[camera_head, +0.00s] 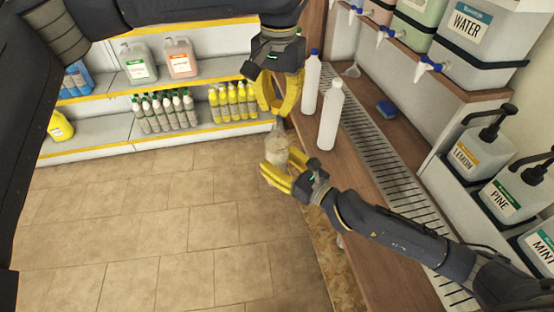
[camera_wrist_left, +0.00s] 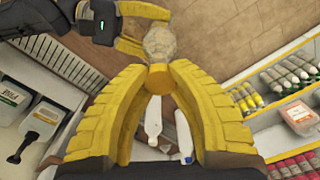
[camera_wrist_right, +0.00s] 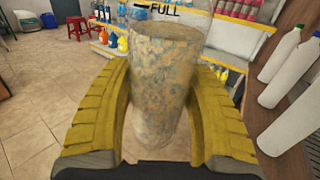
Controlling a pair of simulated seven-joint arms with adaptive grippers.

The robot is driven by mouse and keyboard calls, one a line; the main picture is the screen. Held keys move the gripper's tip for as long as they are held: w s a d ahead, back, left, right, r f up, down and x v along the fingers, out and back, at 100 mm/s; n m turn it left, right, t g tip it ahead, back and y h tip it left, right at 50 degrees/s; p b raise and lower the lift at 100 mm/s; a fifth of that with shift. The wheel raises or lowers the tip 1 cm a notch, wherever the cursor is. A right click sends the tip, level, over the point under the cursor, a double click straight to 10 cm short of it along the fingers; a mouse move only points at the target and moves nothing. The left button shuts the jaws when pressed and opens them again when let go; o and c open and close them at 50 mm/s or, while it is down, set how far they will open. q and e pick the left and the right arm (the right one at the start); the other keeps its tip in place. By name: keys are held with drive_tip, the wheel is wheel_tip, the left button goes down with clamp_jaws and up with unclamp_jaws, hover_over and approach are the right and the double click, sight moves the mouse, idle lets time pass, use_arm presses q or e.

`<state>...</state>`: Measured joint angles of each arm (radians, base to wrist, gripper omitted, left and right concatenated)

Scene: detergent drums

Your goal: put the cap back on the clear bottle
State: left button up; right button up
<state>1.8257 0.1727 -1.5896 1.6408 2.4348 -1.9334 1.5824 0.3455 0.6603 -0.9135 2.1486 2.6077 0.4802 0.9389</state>
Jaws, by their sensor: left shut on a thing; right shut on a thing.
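The clear bottle (camera_head: 276,148) is upright, with a brownish, mottled look. My right gripper (camera_head: 277,170) is shut around its body, and the bottle fills the middle of the right wrist view (camera_wrist_right: 160,90). Its top is out of frame there. My left gripper (camera_head: 281,112) is above the bottle, pointing down, shut on a small orange-yellow cap (camera_wrist_left: 185,73) between its fingertips. I cannot tell whether the cap touches the bottle.
A blue sponge (camera_head: 386,108) lies beyond a metal drain grate (camera_head: 382,150). Shelves with several bottles (camera_head: 165,110) stand behind. Pump containers (camera_head: 478,155) line the right.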

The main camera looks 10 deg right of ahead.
use_arm(q)
drive_tip(key=shift+f, duration=0.9)
drive_tip(key=shift+f, duration=0.25)
idle(0.4)
drive_tip(key=shift+f, duration=0.75)
drive_tip(key=shift+f, duration=0.5)
